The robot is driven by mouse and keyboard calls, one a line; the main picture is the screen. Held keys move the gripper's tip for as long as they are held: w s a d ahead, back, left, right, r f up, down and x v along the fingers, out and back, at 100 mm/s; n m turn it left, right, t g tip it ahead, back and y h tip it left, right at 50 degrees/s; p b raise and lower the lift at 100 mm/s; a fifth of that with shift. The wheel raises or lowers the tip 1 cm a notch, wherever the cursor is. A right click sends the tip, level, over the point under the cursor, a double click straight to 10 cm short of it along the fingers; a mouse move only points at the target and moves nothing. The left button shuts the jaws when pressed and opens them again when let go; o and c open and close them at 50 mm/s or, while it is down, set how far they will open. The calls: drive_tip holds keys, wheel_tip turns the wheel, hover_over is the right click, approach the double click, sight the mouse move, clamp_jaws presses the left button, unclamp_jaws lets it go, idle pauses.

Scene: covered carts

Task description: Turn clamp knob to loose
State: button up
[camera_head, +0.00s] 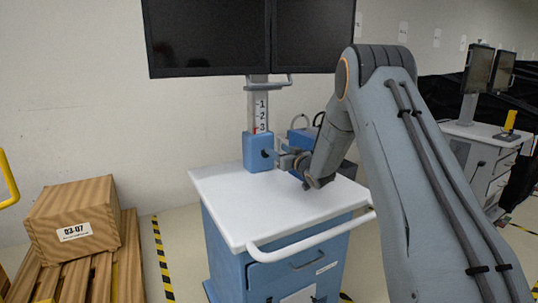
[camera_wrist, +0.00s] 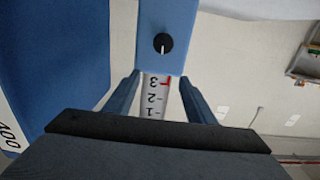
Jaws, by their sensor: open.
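The clamp knob (camera_wrist: 163,43) is a small round black knob with a white pointer line. It sits on the blue clamp housing (camera_wrist: 178,15), and its line points down in the wrist view. In the head view the knob (camera_head: 265,154) shows dark on the right side of the housing (camera_head: 256,150), around the column. My gripper (camera_head: 282,153) is open and empty, just right of the knob. In the wrist view my gripper (camera_wrist: 161,74) has its fingers spread either side of the scale, with the knob just beyond the tips and seemingly untouched.
A numbered scale (camera_head: 261,112) with a red mark runs up the column. Dark monitors (camera_head: 210,40) hang above. The white cart top (camera_head: 250,205) is mostly clear, with a front handle (camera_head: 310,235). A blue object (camera_head: 298,137) stands behind my wrist.

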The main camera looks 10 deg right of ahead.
drive_tip(key=w+a+f+p, duration=0.2)
drive_tip(key=w+f+p, duration=0.1)
drive_tip(key=w, duration=0.4)
drive_tip(key=shift+a+f, duration=0.2)
drive_tip(key=shift+f, duration=0.45)
drive_tip(key=shift+w, duration=0.1)
drive_tip(key=shift+c, duration=0.4)
drive_tip(key=c, duration=0.9)
drive_tip(key=shift+c, duration=0.2)
